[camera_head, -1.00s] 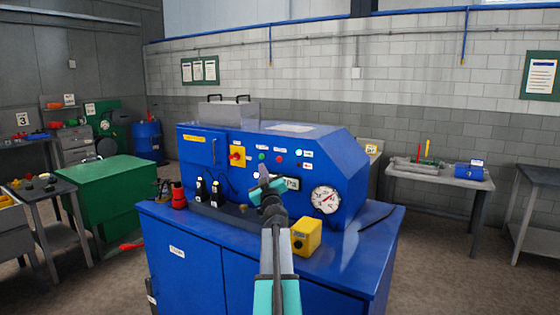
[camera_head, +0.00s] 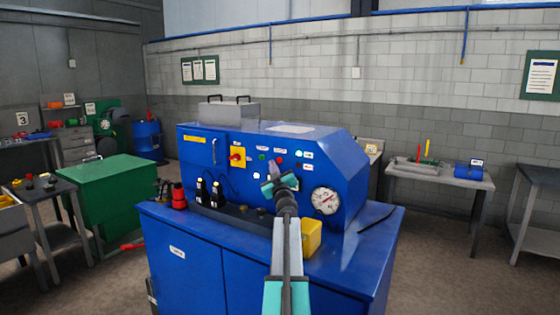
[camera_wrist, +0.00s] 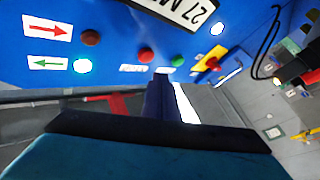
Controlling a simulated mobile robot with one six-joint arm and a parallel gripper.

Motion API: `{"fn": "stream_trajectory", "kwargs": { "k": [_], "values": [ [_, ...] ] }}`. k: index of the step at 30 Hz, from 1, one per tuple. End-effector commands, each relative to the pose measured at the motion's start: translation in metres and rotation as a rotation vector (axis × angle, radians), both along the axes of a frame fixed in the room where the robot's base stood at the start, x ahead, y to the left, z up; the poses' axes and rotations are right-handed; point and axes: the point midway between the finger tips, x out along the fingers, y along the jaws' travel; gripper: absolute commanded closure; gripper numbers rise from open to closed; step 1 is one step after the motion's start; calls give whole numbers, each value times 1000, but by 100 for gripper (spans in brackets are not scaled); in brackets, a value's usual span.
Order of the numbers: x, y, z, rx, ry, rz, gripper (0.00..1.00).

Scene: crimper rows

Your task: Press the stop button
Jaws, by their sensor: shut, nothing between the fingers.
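The blue machine's front panel carries a red button (camera_head: 279,159) right of a green button (camera_head: 262,157). The red button also shows in the wrist view (camera_wrist: 146,55), with a small white label too blurred to read. A darker red button (camera_wrist: 91,38) sits beside a red-arrow label, so I cannot tell by lettering which is the stop button. My gripper (camera_head: 275,173) is shut and empty in front of the panel, just below the red button in the head view. In the wrist view its fingertips (camera_wrist: 162,74) appear close to the red button; contact cannot be told.
A gauge (camera_head: 325,200) is at right.

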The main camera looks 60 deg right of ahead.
Motion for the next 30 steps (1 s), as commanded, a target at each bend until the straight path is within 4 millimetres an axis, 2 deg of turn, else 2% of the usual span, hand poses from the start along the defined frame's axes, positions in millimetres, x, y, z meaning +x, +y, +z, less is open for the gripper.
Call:
{"fn": "stream_trajectory", "kwargs": {
  "k": [7,30],
  "values": [
    [-1,-14,0,1,0,-1,100],
    [-1,-14,0,1,0,-1,100]
  ]
}}
